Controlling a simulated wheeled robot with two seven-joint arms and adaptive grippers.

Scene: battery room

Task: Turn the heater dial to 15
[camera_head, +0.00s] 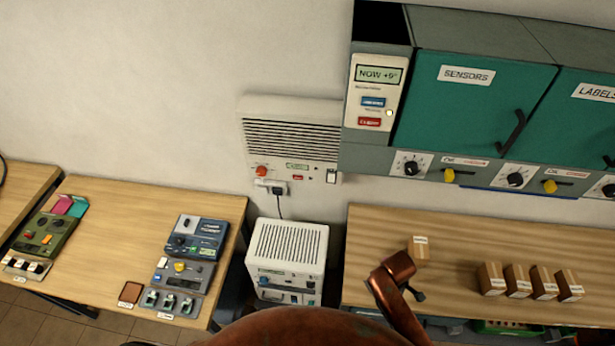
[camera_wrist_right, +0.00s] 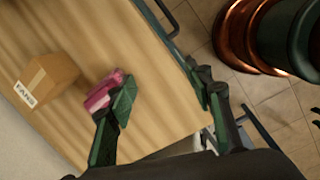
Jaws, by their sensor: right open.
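A white wall unit with dark vent slots (camera_head: 292,140) hangs left of the teal cabinets. It has an orange-red round knob (camera_head: 262,171), a small display and a plug in a socket below. I take it for the heater; its scale is too small to read. A white panel (camera_head: 377,88) reading "NOW +9°" is on the cabinet's left end. My right arm is over the right bench, far below and right of the knob. My right gripper (camera_wrist_right: 158,100) is open above a wooden surface, nothing visibly held. My left gripper is out of view.
Several black dials, including one (camera_head: 411,164), and yellow knobs sit under the cabinets. A vented white box (camera_head: 287,246) stands between the benches. Small cartons (camera_head: 518,281) rest on the right bench. A pink item (camera_wrist_right: 102,92) lies near one finger in the wrist view.

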